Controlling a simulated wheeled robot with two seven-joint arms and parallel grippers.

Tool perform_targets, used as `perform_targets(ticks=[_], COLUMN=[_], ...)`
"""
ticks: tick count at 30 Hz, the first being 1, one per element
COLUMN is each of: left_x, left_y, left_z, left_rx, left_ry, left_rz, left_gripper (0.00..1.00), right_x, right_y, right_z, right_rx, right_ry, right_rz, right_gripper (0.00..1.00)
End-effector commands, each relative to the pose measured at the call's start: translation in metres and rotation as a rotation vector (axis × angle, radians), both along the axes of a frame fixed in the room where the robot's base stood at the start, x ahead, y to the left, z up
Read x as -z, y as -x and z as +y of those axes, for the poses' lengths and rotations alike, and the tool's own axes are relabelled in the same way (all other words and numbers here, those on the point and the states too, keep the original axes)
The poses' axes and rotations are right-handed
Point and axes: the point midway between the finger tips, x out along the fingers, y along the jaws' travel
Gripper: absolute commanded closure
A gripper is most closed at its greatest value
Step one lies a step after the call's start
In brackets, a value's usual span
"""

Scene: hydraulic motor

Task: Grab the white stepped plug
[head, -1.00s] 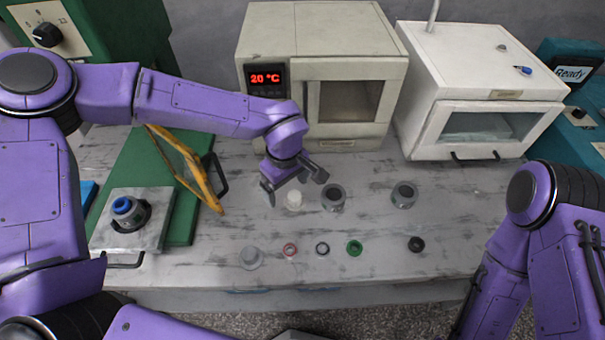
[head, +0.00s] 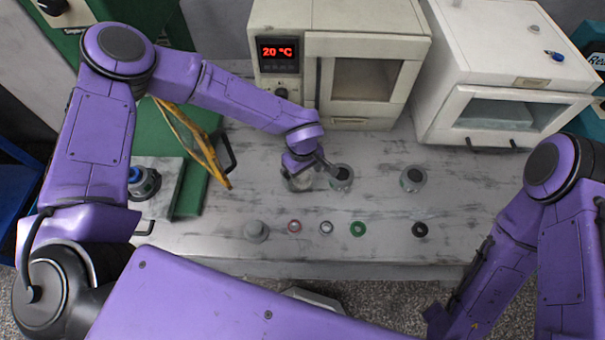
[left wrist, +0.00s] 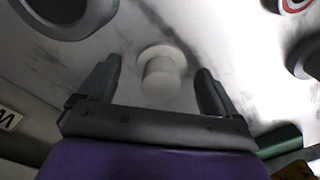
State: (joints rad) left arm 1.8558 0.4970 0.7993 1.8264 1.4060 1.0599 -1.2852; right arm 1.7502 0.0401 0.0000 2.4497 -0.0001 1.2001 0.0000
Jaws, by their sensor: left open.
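The white stepped plug (left wrist: 161,76) stands on the table, a wide round base with a narrower cylinder on it. In the left wrist view it lies in the gap between the two open fingers of my left gripper (left wrist: 153,88), with space on both sides. In the head view the left gripper (head: 308,176) is low over the plug (head: 301,184), which it partly hides. I cannot tell the exact height of the fingertips above the table. My right gripper is out of view.
A grey-black round part (head: 341,177) stands close right of the gripper, another (head: 413,178) farther right. A row of small rings and a grey part (head: 256,231) lies in front. A yellow-framed panel (head: 195,145) stands left. The oven (head: 340,20) stands behind.

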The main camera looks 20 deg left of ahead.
Motion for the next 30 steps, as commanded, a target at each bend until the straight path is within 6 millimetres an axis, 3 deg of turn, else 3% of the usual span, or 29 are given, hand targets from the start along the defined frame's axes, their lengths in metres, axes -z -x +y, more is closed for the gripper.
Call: perform_targets(ticks=[3,4,9,17,22,25,30], left_x=[0.0,0.0,0.0,-0.001,-0.012,-0.031,-0.076], left_y=[0.0,0.0,0.0,0.0,-0.001,-0.001,0.031], left_z=[0.0,0.0,0.0,0.0,0.0,0.0,0.02], left_rx=[0.0,0.0,0.0,0.0,0.0,-0.001,-0.001], left_ry=[0.0,0.0,0.0,0.0,0.0,0.002,0.004], left_rz=[0.0,0.0,0.0,0.0,-0.002,-0.005,-0.007], left_gripper=[0.07,0.14,0.69,0.69,0.69,0.69,0.69], right_x=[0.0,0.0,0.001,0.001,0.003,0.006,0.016], right_y=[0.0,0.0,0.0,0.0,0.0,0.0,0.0], right_z=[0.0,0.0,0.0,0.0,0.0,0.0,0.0], right_rx=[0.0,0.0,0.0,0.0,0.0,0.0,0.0], right_ry=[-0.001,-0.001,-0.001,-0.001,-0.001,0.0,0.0], right_rz=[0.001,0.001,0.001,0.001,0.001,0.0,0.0], right_gripper=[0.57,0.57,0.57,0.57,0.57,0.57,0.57])
